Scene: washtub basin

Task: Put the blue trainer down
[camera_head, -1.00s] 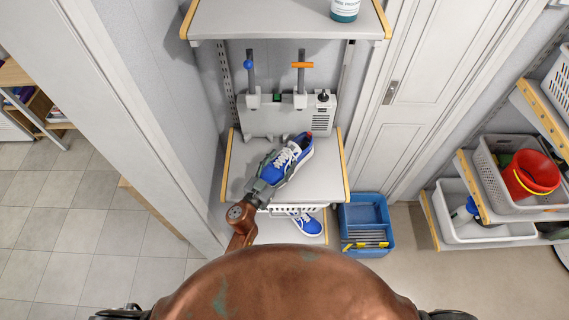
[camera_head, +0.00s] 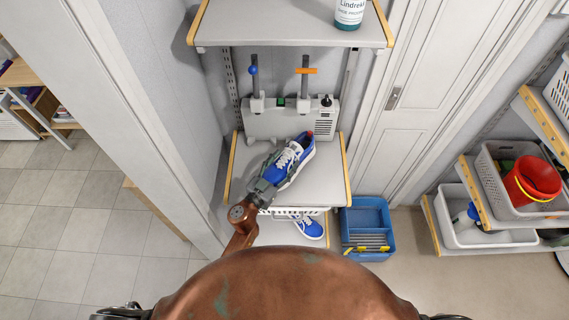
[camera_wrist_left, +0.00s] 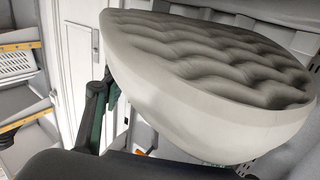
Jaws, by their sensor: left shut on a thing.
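The blue trainer (camera_head: 291,163) with white laces and a white sole is over the middle shelf (camera_head: 320,185) in the head view. My left gripper (camera_head: 268,180) is shut on it from the lower left. In the left wrist view the sole (camera_wrist_left: 200,75) of the trainer fills much of the picture, with its dark wavy tread showing, and one finger (camera_wrist_left: 97,110) is beside it. I cannot tell whether the trainer touches the shelf. A second blue trainer (camera_head: 309,228) lies on the lower shelf. My right gripper is not in view.
A grey shoe-dryer-like device (camera_head: 290,122) with two upright posts stands at the back of the middle shelf. An upper shelf (camera_head: 290,30) holds a bottle (camera_head: 349,12). A blue crate (camera_head: 367,222) stands on the floor to the right. The shelf's right side is clear.

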